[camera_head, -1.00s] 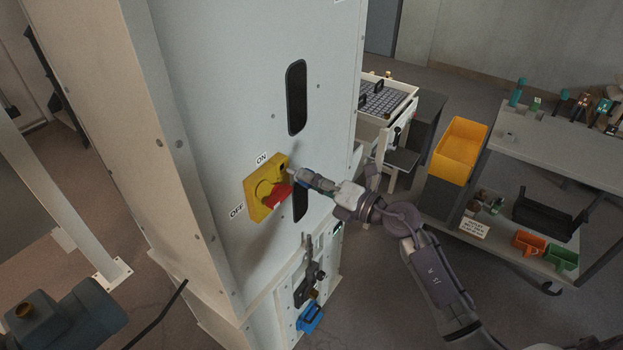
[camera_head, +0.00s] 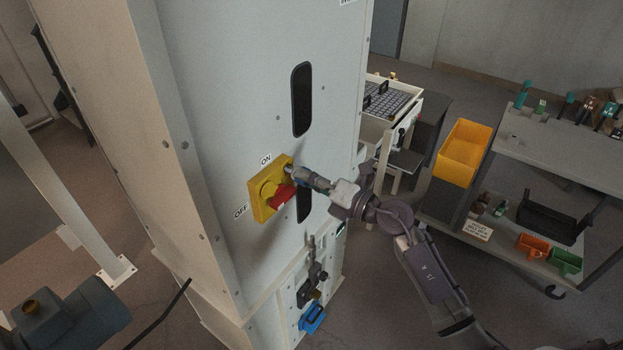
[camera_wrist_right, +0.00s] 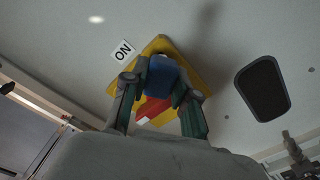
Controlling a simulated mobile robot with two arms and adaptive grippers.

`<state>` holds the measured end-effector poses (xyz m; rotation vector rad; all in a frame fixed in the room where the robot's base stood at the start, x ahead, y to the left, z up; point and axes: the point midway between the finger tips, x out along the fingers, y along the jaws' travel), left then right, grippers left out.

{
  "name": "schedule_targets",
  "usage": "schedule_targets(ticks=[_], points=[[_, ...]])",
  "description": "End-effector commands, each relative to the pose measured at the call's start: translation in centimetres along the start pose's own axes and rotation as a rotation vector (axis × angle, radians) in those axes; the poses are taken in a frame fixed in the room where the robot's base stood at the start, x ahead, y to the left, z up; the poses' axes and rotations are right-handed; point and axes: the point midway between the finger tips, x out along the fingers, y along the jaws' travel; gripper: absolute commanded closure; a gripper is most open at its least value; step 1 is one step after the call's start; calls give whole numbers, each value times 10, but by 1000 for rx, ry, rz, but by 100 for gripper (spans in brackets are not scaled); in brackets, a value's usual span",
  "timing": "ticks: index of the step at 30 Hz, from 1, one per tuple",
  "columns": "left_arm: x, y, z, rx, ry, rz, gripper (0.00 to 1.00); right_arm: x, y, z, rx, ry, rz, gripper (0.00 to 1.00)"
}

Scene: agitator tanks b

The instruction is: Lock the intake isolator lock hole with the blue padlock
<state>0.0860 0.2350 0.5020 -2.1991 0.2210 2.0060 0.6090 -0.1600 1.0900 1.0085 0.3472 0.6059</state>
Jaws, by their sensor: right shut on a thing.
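The yellow isolator plate (camera_head: 265,190) with a red handle (camera_head: 283,197) is on the grey cabinet front, between ON and OFF labels. My right gripper (camera_head: 293,174) is at the plate's upper right corner. In the right wrist view, my right gripper (camera_wrist_right: 160,92) is shut on the blue padlock (camera_wrist_right: 160,76), which sits between its fingers in front of the yellow plate (camera_wrist_right: 184,62). The red handle (camera_wrist_right: 152,108) shows just below the padlock. The padlock's shackle and the lock hole are hidden, so I cannot tell whether the shackle is in the hole. My left gripper is not in view.
A blue device (camera_head: 312,318) and a dark lever (camera_head: 312,280) are lower on the cabinet. Dark slots (camera_head: 301,98) are in the cabinet front. At the right stands a trolley (camera_head: 550,145) with a yellow bin (camera_head: 463,150) beside it. The floor between is clear.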

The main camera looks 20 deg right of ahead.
Motion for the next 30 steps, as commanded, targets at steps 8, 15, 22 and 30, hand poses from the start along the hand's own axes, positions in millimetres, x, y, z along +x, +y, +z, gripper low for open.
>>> schedule_targets(ticks=[8,15,22,30], points=[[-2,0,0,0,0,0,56,9,1,1,0,-2,1,100],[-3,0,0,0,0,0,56,16,0,1,0,-1,1,100],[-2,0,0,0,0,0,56,15,0,1,0,-1,0,43],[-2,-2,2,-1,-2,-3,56,13,-1,0,0,0,-1,43]])
